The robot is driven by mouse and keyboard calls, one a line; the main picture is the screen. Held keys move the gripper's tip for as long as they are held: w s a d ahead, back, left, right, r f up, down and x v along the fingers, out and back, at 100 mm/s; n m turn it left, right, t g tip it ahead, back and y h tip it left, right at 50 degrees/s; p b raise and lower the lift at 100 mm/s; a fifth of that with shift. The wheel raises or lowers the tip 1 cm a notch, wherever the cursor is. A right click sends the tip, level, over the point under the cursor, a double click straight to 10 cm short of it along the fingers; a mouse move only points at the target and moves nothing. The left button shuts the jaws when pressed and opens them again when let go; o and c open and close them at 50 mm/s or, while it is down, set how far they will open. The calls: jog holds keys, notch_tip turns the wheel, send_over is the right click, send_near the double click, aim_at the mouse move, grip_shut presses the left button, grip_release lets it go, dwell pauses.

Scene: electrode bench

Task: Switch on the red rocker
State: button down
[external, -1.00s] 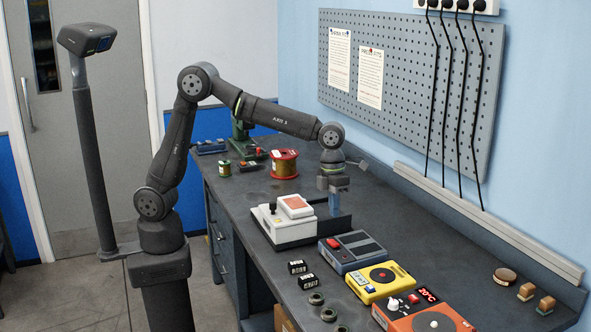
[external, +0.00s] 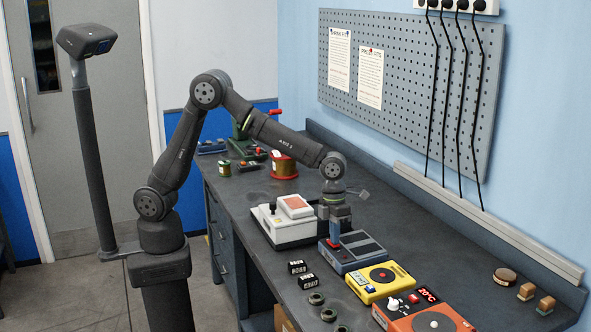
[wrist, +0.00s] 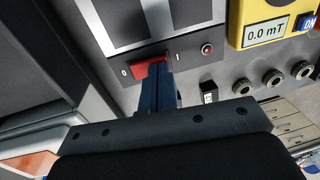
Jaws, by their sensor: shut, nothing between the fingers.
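The red rocker (wrist: 141,69) sits on the edge of a blue-grey box, between a "0" mark on the left and an "I" mark on the right in the wrist view. In the external view the box (external: 361,251) lies mid-bench. My gripper (wrist: 160,70) is shut and empty. Its blue fingers point down at the rocker and cover the rocker's right part in the wrist view. I cannot tell whether they touch it or which way it is tilted. A small red lamp (wrist: 207,49) is right of the "I" mark; whether it is lit is unclear.
A white box with a red-orange top (external: 295,205) stands close to the left of my gripper. A yellow meter (external: 380,282) reading 0.0 mT and an orange unit (external: 425,315) showing 20°C stand nearer the camera. Black ring-shaped parts (external: 316,299) lie in front.

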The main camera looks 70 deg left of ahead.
jog(key=shift+s+d+f+y, duration=0.1)
jog(key=shift+d+f+y, duration=0.15)
jog(key=shift+y, duration=0.3)
jog(key=shift+d+f+y, duration=0.1)
jog(key=shift+f+y, duration=0.25)
jog(key=shift+y, duration=0.2)
jog(key=shift+f, duration=0.15)
jog(key=shift+a, duration=0.85)
notch_tip(320, 180, up, 15)
jog(key=d, duration=0.2)
jog(key=shift+d, duration=0.15)
jog(key=f, duration=0.4)
jog(key=a+f, duration=0.1)
jog(key=f, duration=0.8)
jog(key=shift+a+f, duration=0.15)
jog(key=shift+a, duration=0.15)
